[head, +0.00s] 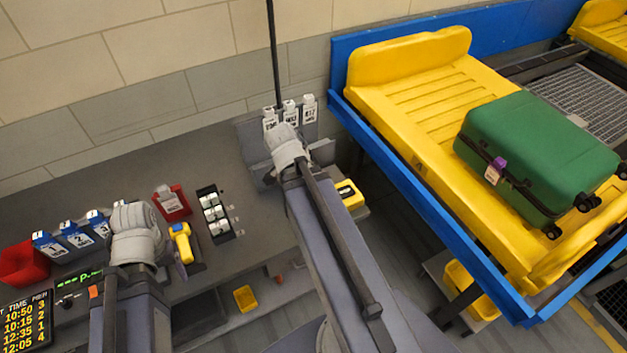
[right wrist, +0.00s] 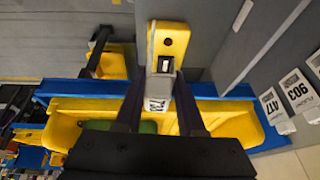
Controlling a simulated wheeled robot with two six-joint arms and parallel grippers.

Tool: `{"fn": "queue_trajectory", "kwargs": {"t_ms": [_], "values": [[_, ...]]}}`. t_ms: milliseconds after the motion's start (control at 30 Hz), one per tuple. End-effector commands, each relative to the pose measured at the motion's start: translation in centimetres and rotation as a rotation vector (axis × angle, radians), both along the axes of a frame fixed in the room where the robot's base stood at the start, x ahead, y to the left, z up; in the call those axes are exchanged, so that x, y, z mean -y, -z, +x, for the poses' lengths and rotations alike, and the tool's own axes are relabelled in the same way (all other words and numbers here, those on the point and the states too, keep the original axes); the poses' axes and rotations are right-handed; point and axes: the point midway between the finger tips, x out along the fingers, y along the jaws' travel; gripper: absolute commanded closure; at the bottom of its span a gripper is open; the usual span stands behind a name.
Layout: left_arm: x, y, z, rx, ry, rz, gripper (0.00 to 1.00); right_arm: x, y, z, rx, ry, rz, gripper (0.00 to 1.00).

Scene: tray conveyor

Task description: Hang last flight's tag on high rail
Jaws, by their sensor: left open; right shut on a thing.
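My right gripper (right wrist: 160,108) is shut on a white tag (right wrist: 158,88) with dark print that I cannot fully read. In the head view its arm hides the fingers and that tag. Several white tags hang at the grey rack by the wall: a left one (head: 269,118), a middle one (head: 290,113) and a right one (head: 309,106). In the right wrist view a tag reading 903 (right wrist: 294,90) and one reading A17 (right wrist: 271,103) show. My left gripper (head: 128,212) is open above the counter beside blue numbered holders (head: 75,236); its wrist hides most of it. A board (head: 24,322) lists times and piers.
A green suitcase (head: 540,150) lies on a yellow tray (head: 410,85) in the blue-edged conveyor (head: 385,165). A yellow scanner (head: 181,242), red bin (head: 24,264) and black button panel (head: 214,213) are on the counter. A yellow block (head: 348,193) sits beside my right arm.

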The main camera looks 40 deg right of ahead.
Motion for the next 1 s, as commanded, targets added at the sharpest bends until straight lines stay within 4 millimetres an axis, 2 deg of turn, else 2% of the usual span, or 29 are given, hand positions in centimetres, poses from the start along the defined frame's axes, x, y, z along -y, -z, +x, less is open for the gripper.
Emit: {"fn": "queue_trajectory", "kwargs": {"t_ms": [33,600,1000], "values": [[0.0,-0.6,0.0,0.0,0.0,0.0,0.27,0.0,-0.6,0.0,0.0,0.0,0.0,1.0],[0.0,-3.9,0.0,0.0,-0.005,-0.001,0.27,0.0,-3.9,0.0,0.0,0.0,0.0,1.0],[0.0,-4.1,0.0,0.0,-0.006,-0.001,0.27,0.0,-4.1,0.1,0.0,0.0,0.0,1.0]]}}
